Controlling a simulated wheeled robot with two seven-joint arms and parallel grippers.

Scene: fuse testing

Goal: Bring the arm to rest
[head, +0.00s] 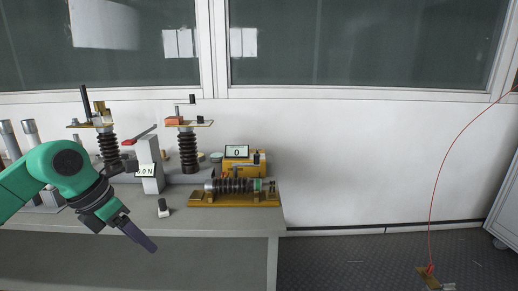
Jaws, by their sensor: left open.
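My left arm (60,165), green with a dark wrist, comes in from the left edge in the head view. Its left gripper (146,242) points down and to the right, in front of the bench's front edge. The gripper appears empty, and its fingers overlap from this angle. It is apart from the things on the bench. My right gripper is not in view.
A grey bench (240,222) carries two ribbed insulator posts (188,150), a red-handled switch (150,170) and a yellow meter reading 0 (240,158). A ribbed fuse (232,186) lies on a yellow-brown base (262,199). A red wire (438,180) hangs at right. Floor right of the bench is mostly clear.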

